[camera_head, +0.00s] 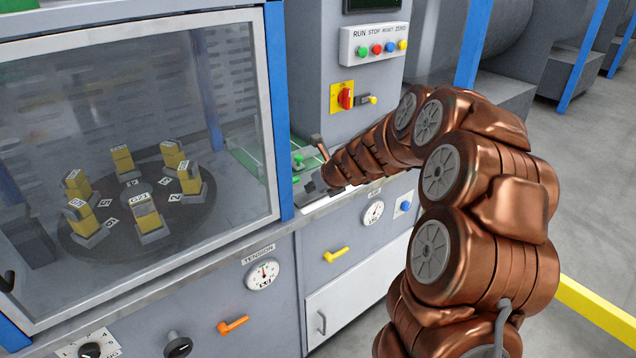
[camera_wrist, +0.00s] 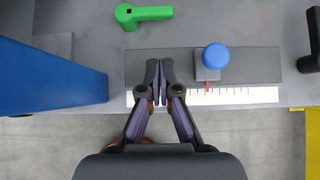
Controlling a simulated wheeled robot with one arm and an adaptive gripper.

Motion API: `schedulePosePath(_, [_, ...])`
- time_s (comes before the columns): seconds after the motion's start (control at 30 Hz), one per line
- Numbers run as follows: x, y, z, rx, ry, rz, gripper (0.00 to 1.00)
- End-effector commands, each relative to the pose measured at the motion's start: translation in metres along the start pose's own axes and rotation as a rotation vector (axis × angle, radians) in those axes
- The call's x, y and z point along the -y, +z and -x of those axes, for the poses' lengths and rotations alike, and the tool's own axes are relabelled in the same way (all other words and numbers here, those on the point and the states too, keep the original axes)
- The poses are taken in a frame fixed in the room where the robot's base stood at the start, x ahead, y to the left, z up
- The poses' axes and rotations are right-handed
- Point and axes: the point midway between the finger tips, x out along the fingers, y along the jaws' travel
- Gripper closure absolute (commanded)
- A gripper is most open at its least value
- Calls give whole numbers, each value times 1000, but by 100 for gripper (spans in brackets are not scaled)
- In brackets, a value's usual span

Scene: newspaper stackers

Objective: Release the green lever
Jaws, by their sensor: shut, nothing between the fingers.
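In the wrist view the green lever (camera_wrist: 150,13) lies at the top, its round hub at the left and its handle pointing right. My gripper (camera_wrist: 158,64) is shut and empty. Its fingertips are over the dark slide bar (camera_wrist: 260,65), apart from the lever and below it in the picture. In the head view a small green part (camera_head: 298,159), probably the lever, shows beside the end of my arm. My fingertips are hard to make out there.
A blue knob (camera_wrist: 215,56) with a red pointer stands just right of my fingers, above a white scale (camera_wrist: 245,96). A blue post (camera_wrist: 50,75) is close at the left. A black handle (camera_wrist: 314,40) stands at the right. A glass-fronted cabinet (camera_head: 130,150) fills the left of the head view.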

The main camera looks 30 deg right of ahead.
Motion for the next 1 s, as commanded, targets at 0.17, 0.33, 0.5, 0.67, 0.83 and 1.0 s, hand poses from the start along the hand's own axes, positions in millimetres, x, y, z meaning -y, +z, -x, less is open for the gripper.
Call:
schedulePosePath(0.17, [-1, 0, -24, -2, 2, 0, 100])
schedulePosePath(0.33, [0, 16, -36, 0, 0, 2, 100])
schedulePosePath(0.5, [0, 24, -45, -1, -1, 1, 100])
schedulePosePath(0.67, [0, 28, -49, 0, -1, 0, 100])
schedulePosePath(0.83, [0, 28, -50, 0, -1, 0, 100])
schedulePosePath(1.0, [0, 28, -49, 0, 0, 1, 100])
